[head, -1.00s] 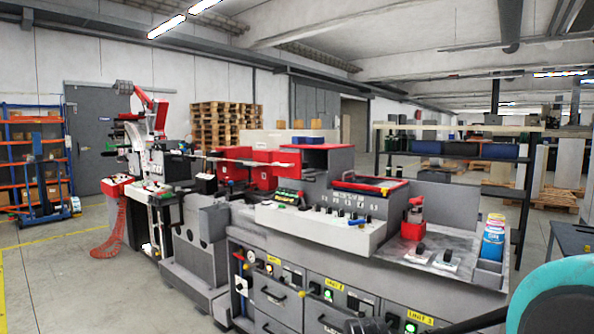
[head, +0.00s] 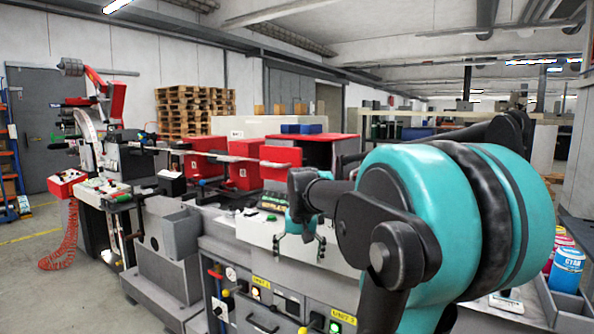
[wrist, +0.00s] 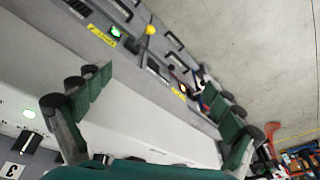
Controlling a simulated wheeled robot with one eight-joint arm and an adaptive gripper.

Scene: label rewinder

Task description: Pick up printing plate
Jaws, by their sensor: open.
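I cannot make out a printing plate for certain in either view. In the head view my gripper (head: 303,247) hangs in front of the press's sloped light control panel, with its fingers pointing down. My teal and black arm covers much of the press's right part. In the wrist view my gripper (wrist: 155,112) has its green-padded fingers spread wide, with nothing held between them. Behind the fingers are the pale panel and the grey front of the press (wrist: 150,55).
The label press (head: 180,240) runs across the middle, with red covers (head: 245,172) and a blue box (head: 302,128) behind. Pallets (head: 195,112) are stacked at the back. Open floor (head: 70,290) lies at the left.

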